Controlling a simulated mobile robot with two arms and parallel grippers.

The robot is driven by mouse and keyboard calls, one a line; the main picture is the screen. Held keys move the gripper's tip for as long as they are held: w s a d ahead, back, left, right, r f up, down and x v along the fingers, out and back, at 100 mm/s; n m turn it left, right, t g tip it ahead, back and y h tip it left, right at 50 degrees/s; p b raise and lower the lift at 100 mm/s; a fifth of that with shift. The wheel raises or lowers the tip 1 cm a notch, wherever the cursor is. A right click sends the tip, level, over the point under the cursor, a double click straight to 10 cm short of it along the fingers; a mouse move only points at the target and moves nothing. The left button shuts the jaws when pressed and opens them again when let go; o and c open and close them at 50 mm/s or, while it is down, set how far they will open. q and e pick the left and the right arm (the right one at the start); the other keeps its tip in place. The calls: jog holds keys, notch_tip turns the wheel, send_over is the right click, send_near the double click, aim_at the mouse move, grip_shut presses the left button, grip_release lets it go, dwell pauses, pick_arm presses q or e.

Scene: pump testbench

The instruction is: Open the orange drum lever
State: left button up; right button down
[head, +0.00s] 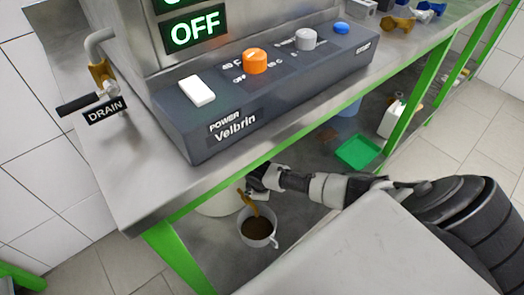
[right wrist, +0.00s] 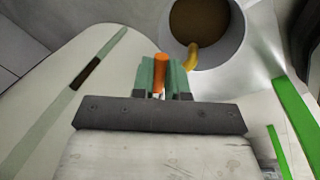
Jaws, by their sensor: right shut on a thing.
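The orange lever (right wrist: 159,72) shows in the right wrist view between the pale green fingers of my right gripper (right wrist: 163,78), which is shut on it. In the head view this gripper (head: 256,180) is low, under the bench's front edge, and the lever is hidden there. The cream drum (head: 218,204) is partly visible behind the gripper; its pale wall (right wrist: 50,75) also fills the left of the wrist view. A curved brass-coloured spout (right wrist: 192,57) points over a white mug (head: 258,242) holding brown liquid. My left gripper is not in view.
The steel bench (head: 130,195) with green legs stands above my right arm. A control box (head: 260,85) reading OFF and a drain tap (head: 100,88) are on it. A green tray (head: 358,151) and a white bottle (head: 394,118) are on the lower shelf.

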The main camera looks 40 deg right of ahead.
aim_at(255, 210)
jog(key=a+m+p, duration=0.1)
jog(key=m+p, duration=0.1)
jog(key=s+a+m+p, duration=0.1)
jog(key=m+p, duration=0.1)
jog(key=m, duration=0.1)
jog(key=a+m+g+p, duration=0.1)
jog(key=m, duration=0.1)
jog(key=shift+s+a+m+h+p, duration=0.2)
jog(key=shift+s+m+h+p, duration=0.1)
jog(key=shift+s+h+p, duration=0.1)
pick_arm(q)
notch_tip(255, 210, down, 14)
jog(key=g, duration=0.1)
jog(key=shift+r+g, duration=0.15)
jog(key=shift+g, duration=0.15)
pick_arm(e)
jog(key=shift+a+m+g, duration=0.3)
jog(key=shift+m, duration=0.4)
jog(key=c, duration=1.1)
grip_release()
jog(key=shift+w+r, duration=0.1)
